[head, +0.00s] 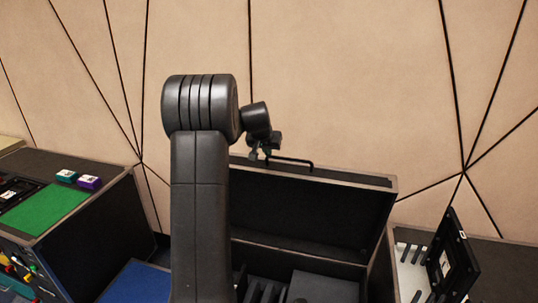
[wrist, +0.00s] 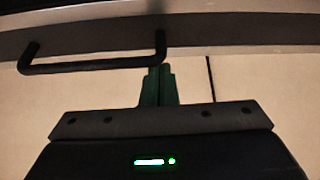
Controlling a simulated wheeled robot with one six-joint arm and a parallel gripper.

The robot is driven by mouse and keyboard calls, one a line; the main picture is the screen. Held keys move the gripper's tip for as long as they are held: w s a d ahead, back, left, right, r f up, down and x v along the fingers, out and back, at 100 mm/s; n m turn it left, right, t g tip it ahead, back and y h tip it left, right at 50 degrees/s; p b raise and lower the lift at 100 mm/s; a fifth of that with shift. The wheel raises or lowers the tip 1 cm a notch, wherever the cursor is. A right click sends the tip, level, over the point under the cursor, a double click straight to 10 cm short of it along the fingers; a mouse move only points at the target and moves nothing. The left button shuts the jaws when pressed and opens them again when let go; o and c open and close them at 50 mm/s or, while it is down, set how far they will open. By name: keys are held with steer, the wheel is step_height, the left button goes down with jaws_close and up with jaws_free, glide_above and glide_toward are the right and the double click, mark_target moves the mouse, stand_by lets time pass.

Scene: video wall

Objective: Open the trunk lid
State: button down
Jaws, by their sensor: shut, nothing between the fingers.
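The black trunk lid (head: 310,212) with a light metal edge stands raised in the head view, its dark inner side showing. The trunk (head: 315,272) below is open, with dark dividers and a grey block inside; my arm hides its left part. A black bar handle (head: 292,161) is at the lid's top edge; it also shows in the wrist view (wrist: 95,67). My gripper (head: 259,156) is shut and empty at one end of the handle. In the wrist view its fingers (wrist: 157,72) overlap that end; I cannot tell if they touch.
A dark case with a green panel (head: 45,208) and two small blocks (head: 78,180) stands at the left. A blue surface (head: 137,282) lies beside it. At the right is a case with an upright black panel (head: 452,260). A beige wall (head: 345,80) stands behind.

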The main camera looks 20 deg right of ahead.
steer(key=s+a+f+b, duration=0.1)
steer(key=s+a+b, duration=0.3)
steer(key=s+b, duration=0.1)
steer(key=shift+f, duration=0.25)
steer(key=shift+s+a, duration=0.1)
steer(key=shift+a, duration=0.05)
steer(key=v, duration=1.4)
steer(key=shift+b, duration=0.35)
steer(key=shift+f, duration=0.1)
steer(key=p+x, duration=0.1)
steer(key=x, duration=1.3)
steer(key=shift+w+d+r, duration=0.3)
steer(key=shift+w, duration=0.05)
